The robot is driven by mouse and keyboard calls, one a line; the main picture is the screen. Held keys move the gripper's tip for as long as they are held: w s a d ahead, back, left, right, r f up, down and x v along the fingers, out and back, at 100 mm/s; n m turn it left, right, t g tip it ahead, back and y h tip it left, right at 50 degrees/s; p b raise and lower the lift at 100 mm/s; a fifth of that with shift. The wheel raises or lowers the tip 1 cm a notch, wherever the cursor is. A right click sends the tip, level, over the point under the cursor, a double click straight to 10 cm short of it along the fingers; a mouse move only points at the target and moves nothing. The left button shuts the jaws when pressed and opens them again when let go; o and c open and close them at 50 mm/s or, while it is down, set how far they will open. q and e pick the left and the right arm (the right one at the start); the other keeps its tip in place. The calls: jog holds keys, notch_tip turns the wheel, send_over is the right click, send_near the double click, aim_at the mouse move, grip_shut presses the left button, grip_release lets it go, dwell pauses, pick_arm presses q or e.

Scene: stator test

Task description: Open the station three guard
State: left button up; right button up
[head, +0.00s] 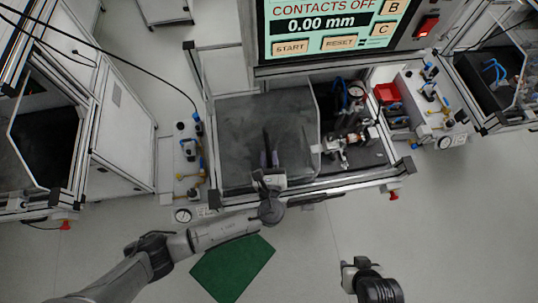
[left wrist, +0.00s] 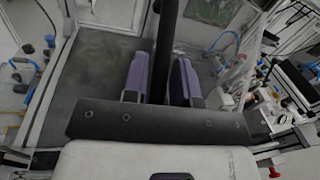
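The station guard (head: 240,120) shows as a grey see-through panel over the left part of the middle bay. Its pale right edge stands near the middle of the bay. A dark upright bar (head: 267,138) stands at the front of the panel; it also shows in the left wrist view (left wrist: 165,35). I take it for the guard's handle, but where it joins the panel is hidden. My left gripper (head: 269,160) has its purple fingers on either side of this bar, with little or no gap visible. My right gripper (head: 352,268) is low in the head view, away from the station; its fingertips are unclear.
Test fixtures (head: 350,135) stand in the bay's uncovered right part. A red bin (head: 386,93) sits to its right. A screen (head: 330,25) hangs behind. A green mat (head: 232,268) lies on the otherwise clear floor in front.

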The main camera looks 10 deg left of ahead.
pick_arm(q)
jog(key=s+d+b, duration=0.1)
jog(key=s+d, duration=0.1)
jog(key=s, duration=1.1)
jog(key=shift+d, duration=0.25)
